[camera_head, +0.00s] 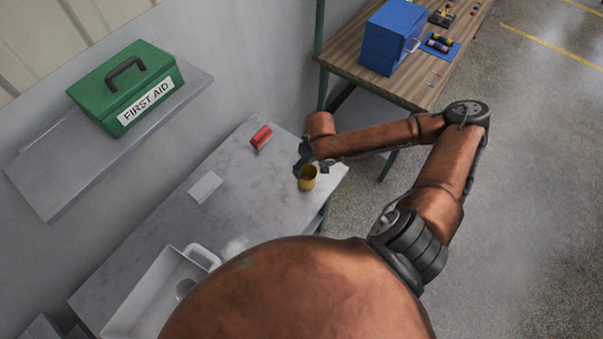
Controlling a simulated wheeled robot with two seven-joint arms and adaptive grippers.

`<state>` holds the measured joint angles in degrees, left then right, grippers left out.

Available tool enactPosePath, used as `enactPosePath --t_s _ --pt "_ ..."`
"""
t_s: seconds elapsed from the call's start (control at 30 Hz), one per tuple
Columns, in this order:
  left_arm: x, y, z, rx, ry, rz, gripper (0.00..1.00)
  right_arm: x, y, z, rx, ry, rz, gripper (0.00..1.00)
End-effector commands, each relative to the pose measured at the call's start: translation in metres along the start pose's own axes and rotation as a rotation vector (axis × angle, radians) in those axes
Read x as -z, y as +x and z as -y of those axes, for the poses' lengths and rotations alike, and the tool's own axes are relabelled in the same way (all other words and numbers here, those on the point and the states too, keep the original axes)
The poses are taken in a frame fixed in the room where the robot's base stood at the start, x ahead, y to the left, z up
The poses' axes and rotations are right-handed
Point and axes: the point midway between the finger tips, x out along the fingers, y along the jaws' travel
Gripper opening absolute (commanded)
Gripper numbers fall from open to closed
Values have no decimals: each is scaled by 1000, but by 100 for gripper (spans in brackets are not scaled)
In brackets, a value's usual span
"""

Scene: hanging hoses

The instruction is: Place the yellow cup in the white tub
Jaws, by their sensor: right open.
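The yellow cup (307,181) stands upright on the grey table near its right end. My right gripper (309,166) is open at the cup's far rim; its fingers are small and dark here, and I cannot tell whether they touch the cup. The white tub (134,290) is at the lower left, on the near end of the table, and is partly hidden by my own orange arm link. My left gripper is not in view.
A red object (261,137) and a flat white card (205,188) lie on the grey table (232,160). A green first aid box (125,85) sits on a wall shelf. A wooden bench (350,60) with a blue box (390,38) stands behind. The table between card and cup is clear.

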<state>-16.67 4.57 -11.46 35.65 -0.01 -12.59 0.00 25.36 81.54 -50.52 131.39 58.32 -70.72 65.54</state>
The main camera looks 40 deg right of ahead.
Motion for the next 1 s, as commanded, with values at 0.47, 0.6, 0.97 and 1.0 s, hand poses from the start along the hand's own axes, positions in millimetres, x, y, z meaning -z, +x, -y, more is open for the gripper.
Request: enactPosePath --t_s 0.47,0.6,0.97,1.0 --pt "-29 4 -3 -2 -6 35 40 0 55 15 4 -15 3 71" --pt "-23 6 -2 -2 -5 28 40 0 71 13 4 -13 2 71" --pt "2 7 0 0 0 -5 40 0 72 12 3 -13 1 62" --pt "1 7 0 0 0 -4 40 0 72 12 3 -12 1 59"
